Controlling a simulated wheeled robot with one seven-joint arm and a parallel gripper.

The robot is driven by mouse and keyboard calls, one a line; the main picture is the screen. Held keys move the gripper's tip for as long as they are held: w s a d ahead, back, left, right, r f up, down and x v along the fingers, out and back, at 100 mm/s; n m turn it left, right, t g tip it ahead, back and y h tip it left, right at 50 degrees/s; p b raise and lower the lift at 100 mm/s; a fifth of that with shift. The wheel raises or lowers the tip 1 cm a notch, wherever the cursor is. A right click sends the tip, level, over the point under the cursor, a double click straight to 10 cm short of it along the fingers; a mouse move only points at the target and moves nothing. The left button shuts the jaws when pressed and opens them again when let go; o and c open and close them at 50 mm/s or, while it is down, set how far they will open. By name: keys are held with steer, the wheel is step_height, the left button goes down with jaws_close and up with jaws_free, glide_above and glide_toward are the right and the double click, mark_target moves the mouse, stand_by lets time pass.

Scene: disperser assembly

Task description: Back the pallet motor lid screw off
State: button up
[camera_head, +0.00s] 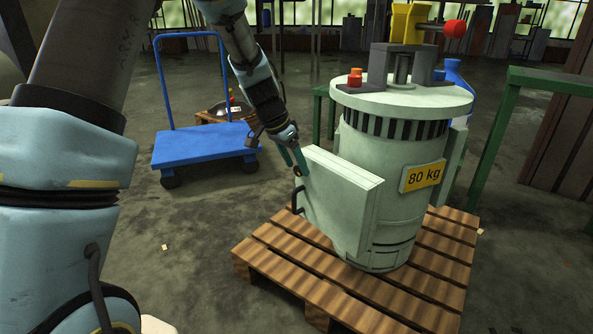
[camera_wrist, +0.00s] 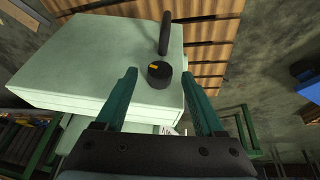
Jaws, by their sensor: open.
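The motor (camera_head: 390,190) is a pale green cylinder with an "80 kg" plate, upright on a wooden pallet (camera_head: 262,257). A boxy pale green lid (camera_head: 345,205) juts from its left side, with a dark handle (camera_head: 297,200). In the wrist view, a round black screw knob (camera_wrist: 160,77) with a yellow mark sits on the lid (camera_wrist: 90,60), near the black handle (camera_wrist: 165,33). My gripper (camera_head: 299,158) is at the lid's upper left edge. Its teal fingers are open, one on each side of the knob, with visible gaps. Whether the fingertips reach down around the knob is unclear.
A blue cart (camera_head: 205,145) stands behind to the left. Green rails (camera_head: 495,150) and a blue bottle (camera_head: 456,85) are at the right. A yellow and grey fixture with a red knob (camera_head: 455,29) sits on the motor's top. The floor left of the pallet is mostly clear.

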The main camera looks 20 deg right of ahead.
steer(key=shift+d+f, duration=0.3)
steer(key=shift+f, duration=0.35)
jaws_close()
